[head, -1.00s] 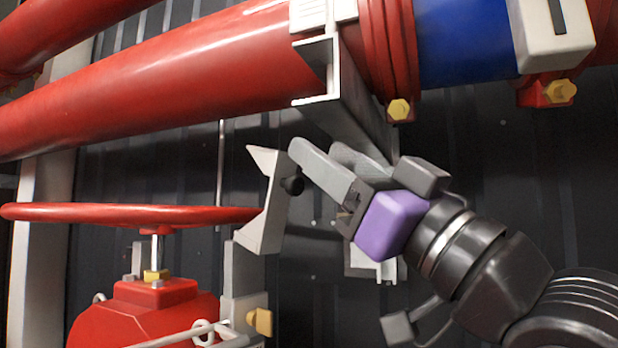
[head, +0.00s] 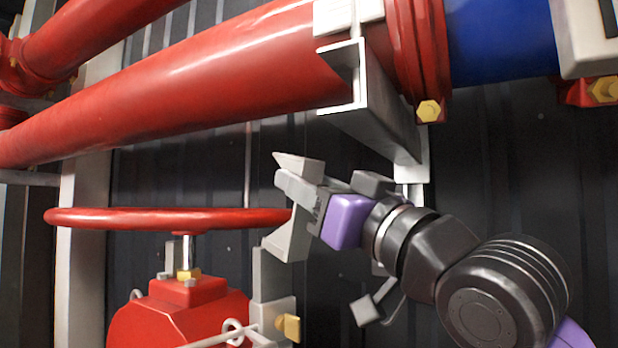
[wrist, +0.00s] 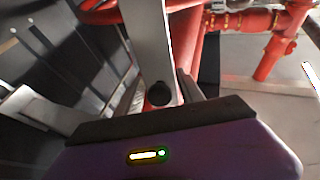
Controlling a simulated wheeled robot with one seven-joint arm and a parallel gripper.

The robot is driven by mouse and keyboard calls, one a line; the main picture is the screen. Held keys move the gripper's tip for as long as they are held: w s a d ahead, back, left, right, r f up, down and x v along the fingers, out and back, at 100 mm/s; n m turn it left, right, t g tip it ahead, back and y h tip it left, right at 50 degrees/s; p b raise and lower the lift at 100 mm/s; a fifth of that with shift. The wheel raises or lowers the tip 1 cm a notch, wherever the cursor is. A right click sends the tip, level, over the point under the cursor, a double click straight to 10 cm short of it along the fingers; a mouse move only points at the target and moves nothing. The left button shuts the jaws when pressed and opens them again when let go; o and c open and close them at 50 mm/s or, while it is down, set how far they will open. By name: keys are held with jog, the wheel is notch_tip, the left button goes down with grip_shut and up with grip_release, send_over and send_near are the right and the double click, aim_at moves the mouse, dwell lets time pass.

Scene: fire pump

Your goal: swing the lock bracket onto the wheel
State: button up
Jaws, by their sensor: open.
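The red handwheel (head: 165,216) lies level on its stem above a red valve body (head: 178,318). In the wrist view the bracket (wrist: 148,40) runs up the middle, with a dark round knob (wrist: 160,93) near my open jaws. I cannot tell whether the jaws touch it. The wheel's right rim reaches the bracket in the head view; contact is unclear.
A large red pipe (head: 190,95) with a blue band (head: 500,40) crosses above. A grey support beam (head: 375,125) hangs close above my arm. A yellow bolt (head: 428,111) sticks down from the pipe flange. A dark ribbed wall (head: 500,190) stands behind.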

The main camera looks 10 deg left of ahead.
jog(key=shift+c, duration=0.3)
grip_shut()
jog(key=shift+w+r, duration=0.1)
jog(key=shift+w+a+r+h+p, duration=0.15)
jog(key=shift+r+h+p, duration=0.25)
jog(key=shift+p, duration=0.5)
jog(key=shift+w+a+r+g+h+p, duration=0.3)
jog(key=shift+r+g+p, duration=0.25)
jog(key=shift+p, duration=0.65)
jog(key=p, duration=0.1)
jog(key=a+g+h+p, duration=0.1)
jog(key=p, duration=0.1)
jog(key=shift+w+r, duration=0.3)
jog(key=shift+w, duration=0.1)
jog(key=shift+w+a+f+g+h+p, duration=0.15)
jog(key=shift+w+a+g+h+p, duration=0.25)
jog(key=shift+g+h+p, duration=0.15)
